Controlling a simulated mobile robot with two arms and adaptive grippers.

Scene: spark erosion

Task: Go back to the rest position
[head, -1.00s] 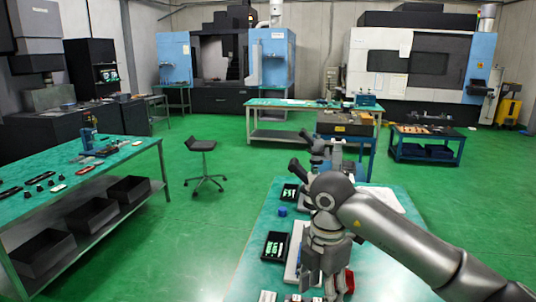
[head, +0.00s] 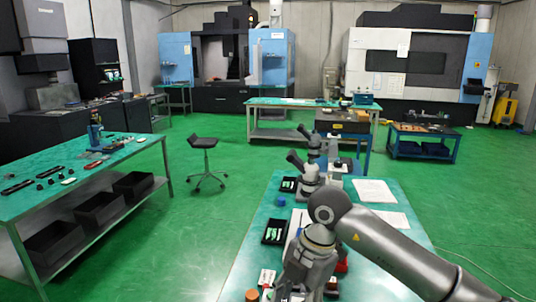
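My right arm (head: 385,245) comes in from the lower right and reaches over the green-topped table (head: 262,250) in front of me. Its gripper (head: 305,291) points down near the bottom edge of the head view, above the table's near part. The fingers are partly cut off by the frame, so I cannot tell whether they are open or shut, or whether they hold anything. My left gripper is not in view.
Microscopes (head: 308,178), a black tray (head: 274,231), a blue cap (head: 281,200), papers (head: 374,191) and a red object (head: 343,263) are on this table. Another workbench (head: 100,175) stands at the left, and a stool (head: 204,160) on the open green floor (head: 205,215).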

